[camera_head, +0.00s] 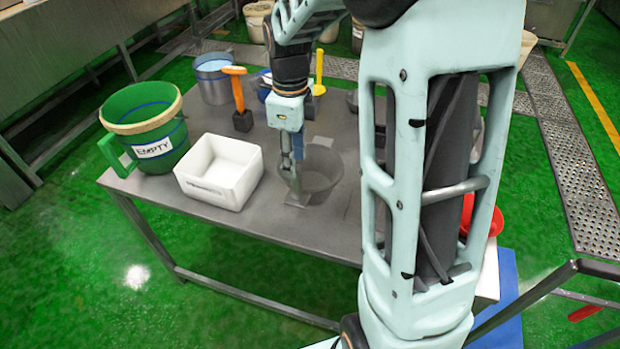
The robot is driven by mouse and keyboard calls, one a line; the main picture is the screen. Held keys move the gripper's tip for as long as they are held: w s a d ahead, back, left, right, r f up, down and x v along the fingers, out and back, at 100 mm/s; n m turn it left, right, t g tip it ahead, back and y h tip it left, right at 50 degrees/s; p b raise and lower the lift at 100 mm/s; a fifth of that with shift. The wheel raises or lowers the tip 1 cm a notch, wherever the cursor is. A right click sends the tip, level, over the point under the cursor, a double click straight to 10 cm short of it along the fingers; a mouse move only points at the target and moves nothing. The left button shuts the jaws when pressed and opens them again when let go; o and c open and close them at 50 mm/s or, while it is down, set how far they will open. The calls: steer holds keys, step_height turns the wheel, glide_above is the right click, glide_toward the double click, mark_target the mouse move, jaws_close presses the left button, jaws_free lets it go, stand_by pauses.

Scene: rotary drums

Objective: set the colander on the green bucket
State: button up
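The green bucket (172,133) stands upright at the left end of the table, with a tan rim, a side handle and an "EMPTY" label. A dark grey bowl-shaped vessel (324,174), which looks like the colander, sits in the middle near the front; holes in it cannot be made out. My gripper (294,190) points down at the vessel's left side, with its fingers overlapping the near left rim. Whether the fingers are closed on the rim is too small to tell. My arm hides much of the table's right side.
A white box (222,172) stands between bucket and vessel. Behind are a grey-blue bucket (213,82), an orange-handled tool (238,95) and a yellow-handled tool (319,75). A red item (488,218) shows partly behind my arm. The table's front edge (250,237) is close.

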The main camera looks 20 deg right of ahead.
mark_target(297, 185)
steer(key=shift+d+f+p, duration=0.1)
steer(key=shift+f+p, duration=0.25)
steer(key=shift+f, duration=4.45)
jaws_close()
